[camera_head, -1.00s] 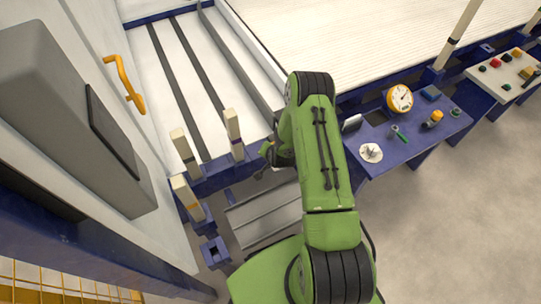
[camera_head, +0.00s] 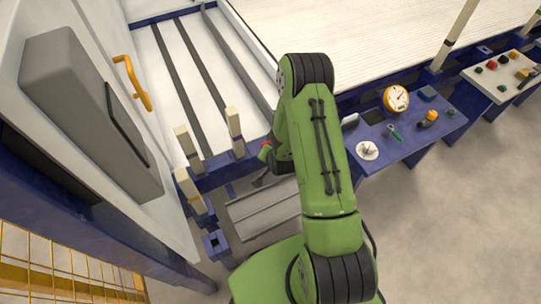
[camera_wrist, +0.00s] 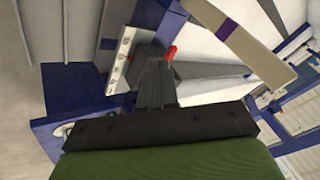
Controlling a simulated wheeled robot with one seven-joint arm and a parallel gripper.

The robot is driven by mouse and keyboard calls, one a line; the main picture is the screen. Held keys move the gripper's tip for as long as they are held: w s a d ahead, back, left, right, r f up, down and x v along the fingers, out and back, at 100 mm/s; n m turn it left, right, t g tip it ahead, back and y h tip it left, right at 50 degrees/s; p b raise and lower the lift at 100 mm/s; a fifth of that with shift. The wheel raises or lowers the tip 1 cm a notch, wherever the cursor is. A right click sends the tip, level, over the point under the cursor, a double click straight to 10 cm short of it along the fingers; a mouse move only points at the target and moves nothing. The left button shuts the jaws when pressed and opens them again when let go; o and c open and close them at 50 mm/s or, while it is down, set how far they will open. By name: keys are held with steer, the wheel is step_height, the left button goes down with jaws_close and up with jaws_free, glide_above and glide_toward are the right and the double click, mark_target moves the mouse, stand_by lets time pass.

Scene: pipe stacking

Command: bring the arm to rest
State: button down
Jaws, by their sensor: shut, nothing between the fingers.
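My green arm (camera_head: 322,150) reaches forward over the floor beside the blue frame. In the head view its end is mostly hidden behind the arm; a small grey part of my gripper (camera_head: 262,180) shows at its left. In the wrist view my gripper (camera_wrist: 158,84) is shut, with nothing between the fingers. A small red piece (camera_wrist: 170,52) shows close by its tips; I cannot tell whether they touch. A cream post (camera_wrist: 240,42) with a purple band stands beyond, to the upper right.
Cream-topped posts (camera_head: 234,128) stand on the blue frame left of the arm. A blue table (camera_head: 400,145) with a yellow gauge (camera_head: 396,97) and small tools is to the right. A grey panel box (camera_head: 85,110) stands at the left. The right floor (camera_head: 460,230) is clear.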

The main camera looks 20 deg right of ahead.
stand_by(0.3)
steer(key=s+a+r+n+p, duration=0.1)
steer(key=s+r+n+p, duration=0.15)
steer(key=r, duration=1.15)
steer(key=s+a+r+n+p, duration=0.1)
steer(key=a+r+n+p, duration=0.15)
steer(key=r, duration=1.25)
steer(key=s+a+r+n+g+p, duration=0.1)
steer(key=s+r+n+p, duration=0.1)
steer(key=s+r, duration=0.6)
steer(key=s+a+r+n+y+p, duration=0.1)
steer(key=s+r+n+p, duration=0.2)
steer(key=s+r, duration=0.5)
steer(key=s+p, duration=0.1)
steer(key=s, duration=0.4)
steer(key=shift+a+r+g, duration=0.35)
steer(key=shift+a+g, duration=0.05)
